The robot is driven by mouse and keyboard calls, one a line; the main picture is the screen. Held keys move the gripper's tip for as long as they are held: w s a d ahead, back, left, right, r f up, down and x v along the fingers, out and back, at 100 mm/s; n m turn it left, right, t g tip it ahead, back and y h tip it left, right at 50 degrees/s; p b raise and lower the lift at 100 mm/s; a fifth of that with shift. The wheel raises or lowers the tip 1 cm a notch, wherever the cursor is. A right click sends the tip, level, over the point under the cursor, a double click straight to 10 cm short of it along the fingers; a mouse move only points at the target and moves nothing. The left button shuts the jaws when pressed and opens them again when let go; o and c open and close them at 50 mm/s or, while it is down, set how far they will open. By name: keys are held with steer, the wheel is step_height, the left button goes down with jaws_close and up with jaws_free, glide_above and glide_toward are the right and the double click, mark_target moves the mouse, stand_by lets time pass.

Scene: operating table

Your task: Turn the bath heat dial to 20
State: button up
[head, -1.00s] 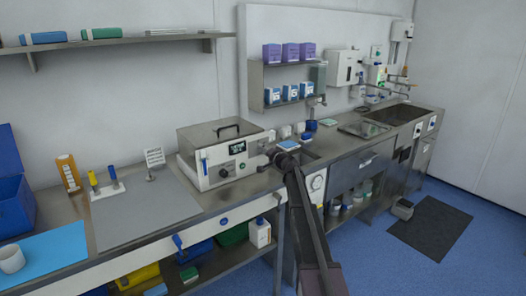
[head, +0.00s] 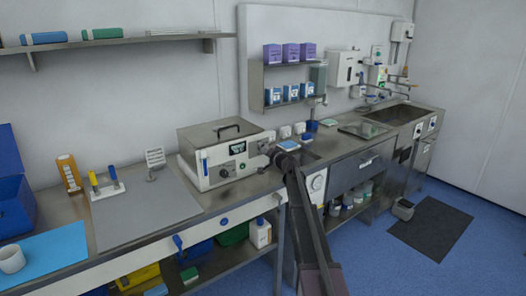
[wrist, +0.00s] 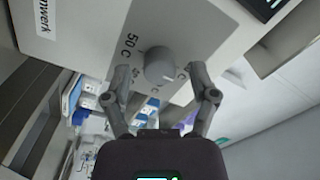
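The water bath (head: 203,139) is a metal box with a lid and handle on the bench. Its pale front panel (wrist: 105,25) fills the upper part of the wrist view. The round grey heat dial (wrist: 160,68) sits on this panel, with "50 C" printed on its left. The dial's pointer setting is too small to read. My gripper (wrist: 159,72) is open, one finger on each side of the dial, with visible gaps to it. In the head view my gripper (head: 267,157) is at the right end of the bath's front.
A dark display (wrist: 265,5) is on the panel near the dial. A grey mat (head: 150,208) lies left of the bath. A sink (head: 405,114) is at the far right. A shelf with boxes (head: 290,53) hangs on the wall behind.

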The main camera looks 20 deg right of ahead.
steer(key=v, duration=1.2)
stand_by(0.3)
stand_by(0.4)
steer(key=s+a+f+n+g+y+p, duration=0.15)
steer(key=s+a+f+n+g, duration=0.3)
steer(key=s+a, duration=0.5)
steer(key=s+a+f+n+g+p, duration=0.25)
steer(key=s+a+g, duration=0.25)
steer(key=s+a, duration=0.45)
steer(key=s+a+f+g+h+p, duration=0.1)
steer(key=s+g+h, duration=0.1)
steer(key=s, duration=0.5)
steer(key=s+a+f+g+h+p, duration=0.1)
steer(key=s+f+g+h, duration=0.1)
steer(key=s, duration=0.5)
steer(key=s+a+f+n+g+h+p, duration=0.1)
steer(key=s+g+h, duration=0.2)
steer(key=s, duration=0.4)
steer(key=shift+a+f+g, duration=0.3)
steer(key=shift+g, duration=0.05)
steer(key=shift+w, duration=0.1)
